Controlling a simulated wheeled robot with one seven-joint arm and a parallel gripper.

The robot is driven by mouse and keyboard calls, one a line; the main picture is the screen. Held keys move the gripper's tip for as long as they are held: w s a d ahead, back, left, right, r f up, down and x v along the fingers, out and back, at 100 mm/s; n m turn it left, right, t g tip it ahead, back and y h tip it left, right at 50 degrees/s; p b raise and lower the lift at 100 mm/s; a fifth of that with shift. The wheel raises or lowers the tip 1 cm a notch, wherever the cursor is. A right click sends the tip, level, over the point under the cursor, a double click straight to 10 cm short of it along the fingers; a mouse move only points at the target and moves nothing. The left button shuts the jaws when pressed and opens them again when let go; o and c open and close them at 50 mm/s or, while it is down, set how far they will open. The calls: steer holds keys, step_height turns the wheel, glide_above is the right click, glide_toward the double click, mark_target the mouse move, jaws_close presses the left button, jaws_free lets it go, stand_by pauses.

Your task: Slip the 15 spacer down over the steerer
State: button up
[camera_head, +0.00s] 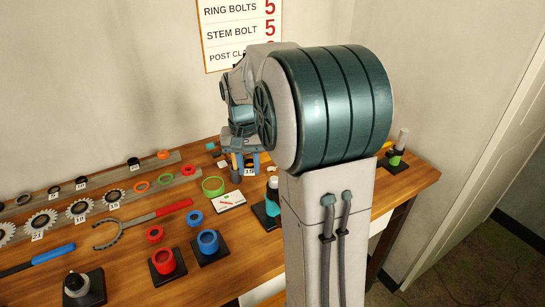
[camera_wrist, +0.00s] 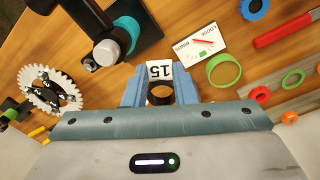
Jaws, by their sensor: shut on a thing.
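My gripper (camera_wrist: 160,92) is shut on the 15 spacer (camera_wrist: 160,95), a small dark ring. The ring sits between two blue fingers, with a white "15" tag beside it, upside down in the wrist view. In the head view my gripper (camera_head: 245,165) is above the bench, partly hidden by my arm. I cannot tell for sure which post is the steerer. A teal, black and grey upright piece (camera_wrist: 107,50) on a black base is apart from the spacer, up and left of it in the wrist view. In the head view it (camera_head: 272,192) is partly hidden by my arm.
A card (camera_head: 230,201) and a green ring (camera_head: 213,186) lie near my gripper. A white chainring (camera_wrist: 50,90) is close left in the wrist view.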

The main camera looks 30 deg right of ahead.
steer(key=s+d+r+m, duration=0.1)
steer(key=s+d+r, duration=0.2)
steer(key=s+r, duration=0.3)
steer(key=shift+s+d+f+b, duration=0.1)
steer(key=shift+s+f+b, duration=0.1)
steer(key=shift+f+b, duration=0.95)
steer(key=shift+s+d+f+b, duration=0.15)
steer(key=shift+f+b, duration=0.5)
steer(key=shift+f, duration=0.9)
steer(key=shift+s+a+f+b, duration=0.1)
steer(key=shift+f+b, duration=0.25)
steer(key=shift+f, duration=0.35)
steer(key=o, duration=1)
steer(key=shift+o, duration=0.2)
